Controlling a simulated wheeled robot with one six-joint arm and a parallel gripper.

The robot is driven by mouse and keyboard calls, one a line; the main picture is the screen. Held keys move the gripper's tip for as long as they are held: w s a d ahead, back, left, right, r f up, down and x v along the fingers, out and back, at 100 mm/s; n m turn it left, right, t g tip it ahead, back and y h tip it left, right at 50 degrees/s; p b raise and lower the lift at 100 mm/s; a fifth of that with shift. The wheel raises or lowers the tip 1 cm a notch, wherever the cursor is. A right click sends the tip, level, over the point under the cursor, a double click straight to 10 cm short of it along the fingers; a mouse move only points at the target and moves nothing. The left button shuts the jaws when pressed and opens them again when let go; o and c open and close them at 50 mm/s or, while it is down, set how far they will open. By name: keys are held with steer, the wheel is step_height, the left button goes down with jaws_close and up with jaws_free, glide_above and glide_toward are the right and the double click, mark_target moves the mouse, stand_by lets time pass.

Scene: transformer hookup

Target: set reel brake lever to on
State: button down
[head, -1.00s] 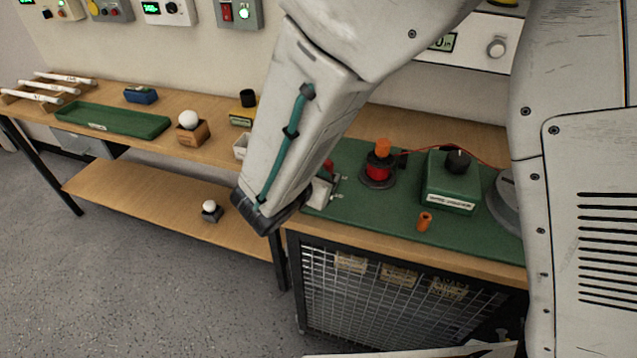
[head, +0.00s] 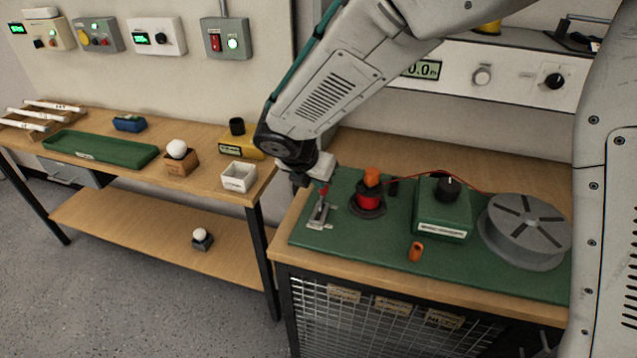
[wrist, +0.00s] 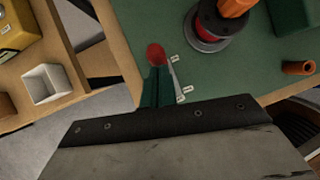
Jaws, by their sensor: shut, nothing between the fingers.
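The reel brake lever has a red knob (head: 323,189) and a metal base plate (head: 318,215) at the left end of the green mat. Small pale tags beside the plate are too small to read. In the wrist view the red knob (wrist: 156,55) stands near the picture's middle, with the metal plate (wrist: 178,85) just right of and below it. My gripper (head: 312,179) is shut and empty, just above and beside the knob in the head view. Whether it touches the knob I cannot tell. The wrist body hides part of the lever's surroundings.
On the green mat (head: 350,250) are a red spool with an orange top (head: 368,198), a green box with a black knob (head: 443,212), a grey reel (head: 525,232) and an orange tube (head: 416,252). A white bin (head: 239,178) stands on the left bench.

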steer(key=shift+w+r, duration=0.1)
steer(key=shift+w, duration=0.15)
stand_by(0.4)
steer(key=v, duration=1.3)
steer(key=s+d+r+m+g+y, duration=0.1)
steer(key=s+d+m+g, duration=0.1)
steer(key=s+d+m, duration=1)
steer(key=s+d+r+m+g+y, duration=0.1)
steer(key=s+d+r+m+y, duration=0.1)
steer(key=s+d+m, duration=1)
steer(key=shift+s+d+m+g, duration=0.4)
steer(key=shift+d+m, duration=3.1)
